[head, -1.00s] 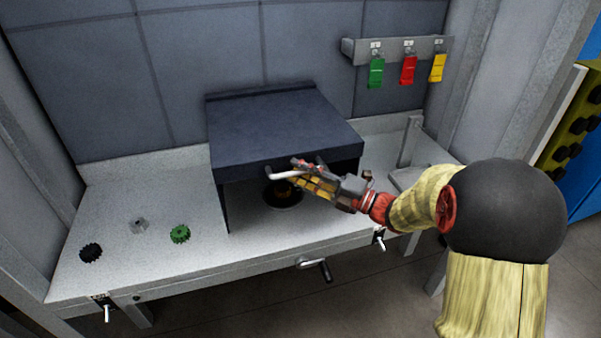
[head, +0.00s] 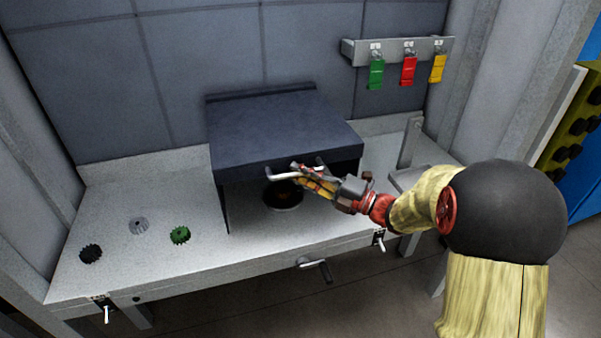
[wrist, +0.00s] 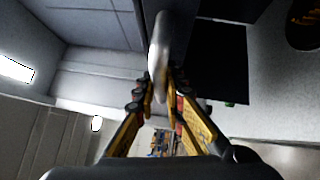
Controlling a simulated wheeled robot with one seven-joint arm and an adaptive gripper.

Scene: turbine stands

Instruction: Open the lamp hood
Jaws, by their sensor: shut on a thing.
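The lamp hood (head: 275,128) is a dark box-shaped cover on the pale bench, against the tiled wall. Its front is open below, and a round dark fitting with an orange centre (head: 284,194) shows beneath it. A light metal bar handle (head: 283,176) runs along the hood's front edge; it also shows in the wrist view (wrist: 159,55). My gripper (head: 299,174) reaches in from the right and is shut on the handle. In the wrist view, the yellow fingers of my gripper (wrist: 162,88) lie on both sides of the bar.
Black (head: 90,253), grey (head: 139,226) and green (head: 180,234) gears lie on the bench at left. Green, red and yellow tags hang on a wall rack (head: 395,50). A crank handle (head: 314,265) sticks out below the bench's front edge.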

